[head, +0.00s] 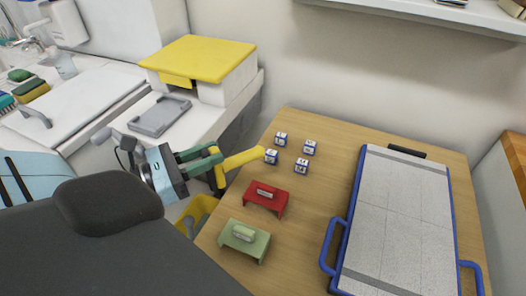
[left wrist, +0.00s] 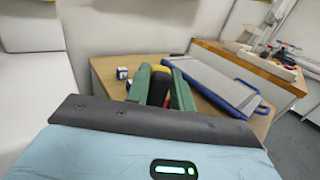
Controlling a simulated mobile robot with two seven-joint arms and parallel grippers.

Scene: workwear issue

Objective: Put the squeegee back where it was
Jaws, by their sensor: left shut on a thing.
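My left gripper (head: 215,165) has green fingers and is shut on a yellow, bar-like thing, which I take to be the squeegee (head: 243,160). The yellow bar points right, over the left edge of the wooden table. My right gripper is in neither view.
The wooden table (head: 315,225) bears several small blue-and-white cubes (head: 302,166), a red stand (head: 264,202), a green stand (head: 240,245) and a blue-framed board (head: 405,215). A grey tray (head: 160,115) lies on the white counter beside a yellow-topped box (head: 200,58). A yellow bucket-like thing (head: 203,205) is below the gripper.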

